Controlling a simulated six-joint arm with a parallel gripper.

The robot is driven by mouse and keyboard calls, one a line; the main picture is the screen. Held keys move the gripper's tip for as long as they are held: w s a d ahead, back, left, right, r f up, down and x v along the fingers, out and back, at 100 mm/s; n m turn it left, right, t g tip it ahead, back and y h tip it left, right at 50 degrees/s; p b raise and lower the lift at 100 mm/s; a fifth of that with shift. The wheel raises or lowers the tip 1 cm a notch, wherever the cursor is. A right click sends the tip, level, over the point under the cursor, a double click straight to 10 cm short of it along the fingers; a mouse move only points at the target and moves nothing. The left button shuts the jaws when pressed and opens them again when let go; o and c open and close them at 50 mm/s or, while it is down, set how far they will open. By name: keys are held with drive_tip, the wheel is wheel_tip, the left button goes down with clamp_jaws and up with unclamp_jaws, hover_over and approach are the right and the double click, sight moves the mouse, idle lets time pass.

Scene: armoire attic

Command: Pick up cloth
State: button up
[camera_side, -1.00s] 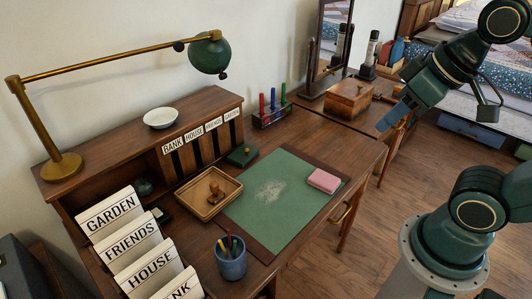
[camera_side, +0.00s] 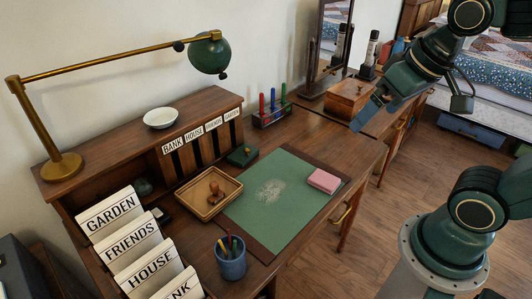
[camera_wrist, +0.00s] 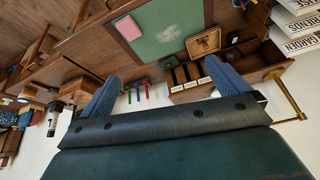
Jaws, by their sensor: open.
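The cloth (camera_side: 323,181) looks like a pink folded pad. It lies flat on the right part of the green desk mat (camera_side: 255,222). It also shows in the wrist view (camera_wrist: 128,27), at the upper left, beyond my fingers. My gripper (camera_side: 367,114) is in the air above the desk's right side, up and to the right of the cloth and well apart from it. In the wrist view, my gripper's two blue fingers (camera_wrist: 162,72) are spread with nothing held between them. A pale smudge (camera_side: 270,190) marks the mat left of the cloth.
A wooden tray (camera_side: 209,193) with a stamp sits left of the mat. A pen cup (camera_side: 231,258) stands at the front. A rack of coloured tubes (camera_side: 271,113) and a wooden box (camera_side: 349,98) stand toward the back. A brass lamp (camera_side: 120,68) overhangs the left. The mat around the cloth is clear.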

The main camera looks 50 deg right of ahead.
drive_tip(key=w+d+f+m+g, duration=0.2)
drive_tip(key=w+d+f+m, duration=0.1)
drive_tip(key=w+m, duration=0.25)
drive_tip(key=m+g, duration=0.3)
drive_tip(key=m, duration=0.7)
hover_over(324, 180)
wheel_tip(324, 180, down, 18)
drive_tip(key=shift+w+d, duration=0.1)
drive_tip(key=shift+w, duration=0.05)
drive_tip(key=shift+f, duration=0.15)
drive_tip(key=shift+f, duration=4.2)
drive_tip(key=shift+f, duration=2.6)
